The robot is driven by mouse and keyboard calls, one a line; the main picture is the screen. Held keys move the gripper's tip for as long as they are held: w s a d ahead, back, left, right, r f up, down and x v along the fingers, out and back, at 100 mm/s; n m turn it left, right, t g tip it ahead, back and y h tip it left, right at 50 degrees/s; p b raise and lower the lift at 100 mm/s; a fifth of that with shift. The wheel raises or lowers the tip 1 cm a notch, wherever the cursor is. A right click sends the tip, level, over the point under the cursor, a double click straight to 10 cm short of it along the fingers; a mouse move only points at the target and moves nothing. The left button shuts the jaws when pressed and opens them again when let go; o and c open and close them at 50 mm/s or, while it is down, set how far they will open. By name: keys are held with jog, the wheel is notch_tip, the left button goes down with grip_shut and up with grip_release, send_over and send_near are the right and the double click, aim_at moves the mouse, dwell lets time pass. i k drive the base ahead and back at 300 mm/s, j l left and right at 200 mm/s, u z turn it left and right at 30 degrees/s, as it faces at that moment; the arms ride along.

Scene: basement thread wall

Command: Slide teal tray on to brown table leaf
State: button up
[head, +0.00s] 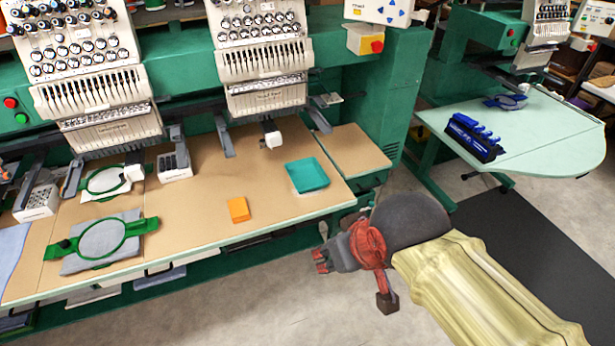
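The teal tray (307,188) is a shallow square tray. It lies flat on the brown worktop near its right end, set back a little from the front edge. To its right, across a visible seam, is a brown table leaf (355,158), a separate bare panel against the green machine body. The tray lies just left of that seam. My gripper (319,261) has red fingertips and is in front of the worktop, below the tray in the picture and apart from it. The fingers are too small to tell whether they are open or shut. Nothing shows held in them.
An orange block (238,209) lies left of the tray. Green embroidery hoops (103,238) with grey cloth lie farther left. Machine heads (270,97) hang over the worktop's back. A pale green table (545,130) with a blue rack stands at right. Worktop between block and tray is clear.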

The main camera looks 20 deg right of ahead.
aim_at(306, 175)
jog(key=i+l, duration=0.95)
jog(key=i, duration=0.25)
jog(key=u, duration=0.05)
